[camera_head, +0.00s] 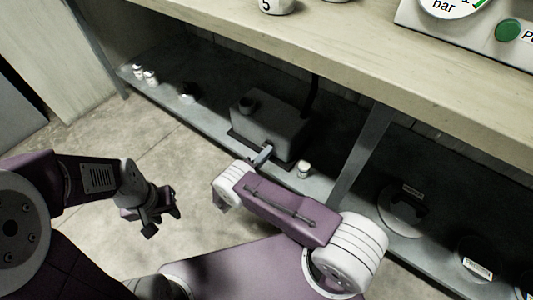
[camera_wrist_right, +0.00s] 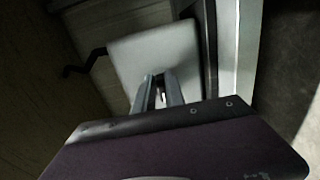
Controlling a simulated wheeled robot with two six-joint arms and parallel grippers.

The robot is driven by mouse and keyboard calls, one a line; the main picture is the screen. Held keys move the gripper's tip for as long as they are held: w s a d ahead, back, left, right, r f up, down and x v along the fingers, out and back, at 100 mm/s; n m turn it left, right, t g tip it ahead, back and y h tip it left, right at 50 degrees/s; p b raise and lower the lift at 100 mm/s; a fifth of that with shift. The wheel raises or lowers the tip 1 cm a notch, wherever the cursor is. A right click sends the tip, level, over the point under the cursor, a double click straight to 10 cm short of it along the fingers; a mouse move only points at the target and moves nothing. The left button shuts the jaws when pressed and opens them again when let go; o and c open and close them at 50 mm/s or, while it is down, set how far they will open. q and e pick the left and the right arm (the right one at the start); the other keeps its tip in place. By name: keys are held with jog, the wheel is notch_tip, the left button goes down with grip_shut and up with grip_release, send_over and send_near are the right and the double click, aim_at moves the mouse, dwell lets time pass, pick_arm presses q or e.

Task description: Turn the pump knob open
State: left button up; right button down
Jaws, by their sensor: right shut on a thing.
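The pump (camera_head: 270,122) is a dark grey box on the low shelf under the bench, with a round black cap on its top. It shows as a pale grey block in the right wrist view (camera_wrist_right: 155,58). My right gripper (camera_head: 263,154) is at the pump's front face. In the right wrist view its fingers (camera_wrist_right: 160,92) are close together, shut on a small part at the pump, which I take to be the knob. The fingers mostly hide it, so its turned position cannot be read. My left gripper (camera_head: 162,212) is empty, fingers apart, above the floor.
A small white container (camera_head: 303,169) stands right of the pump. More small containers (camera_head: 145,76) stand at the shelf's left end. A metal leg (camera_head: 360,155) is to the right, with dark round items beyond. The bench top (camera_head: 330,45) overhangs the shelf. The floor at left is clear.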

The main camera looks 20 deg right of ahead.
jog(key=c, duration=1.4)
grip_release()
jog(key=p+v, duration=0.2)
jog(key=v, duration=0.7)
